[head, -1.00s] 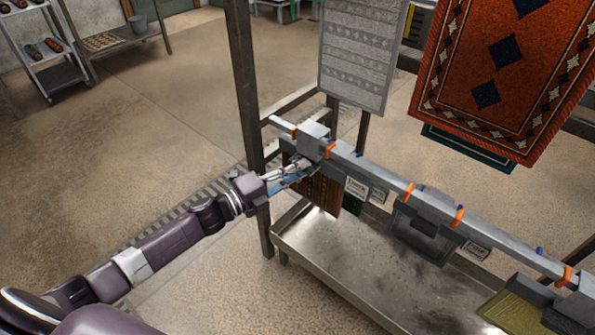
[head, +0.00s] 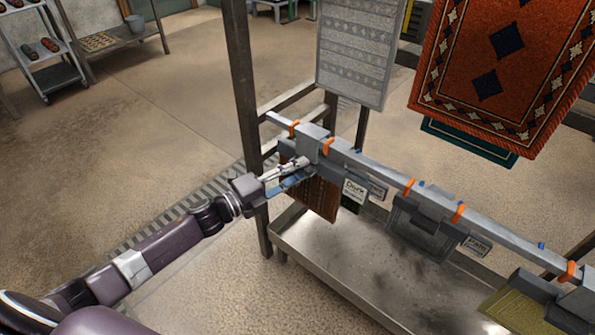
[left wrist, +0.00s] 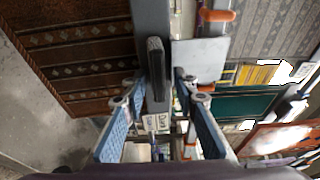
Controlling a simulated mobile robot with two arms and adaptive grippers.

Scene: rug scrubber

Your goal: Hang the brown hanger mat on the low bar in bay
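The brown patterned mat (head: 320,197) hangs below the low bar (head: 365,163) at the bar's left end. In the left wrist view the mat (left wrist: 75,50) fills the upper left. A grey block (head: 313,131) sits at the bar just above the mat. My left gripper (head: 298,168) is beside the mat, just under the bar. In the left wrist view its two blue-padded fingers (left wrist: 157,82) stand apart, with a dark grip piece (left wrist: 156,68) between their tips; I see gaps on both sides. Part of the mat's top is hidden by the gripper. My right gripper is out of view.
Orange bands (head: 459,212) mark the bar into bays. A dark grey hanger (head: 420,225) and an olive mat (head: 515,308) hang further right. A metal tray (head: 350,258) lies below. A grey mat (head: 357,55) and a red rug (head: 500,80) hang behind.

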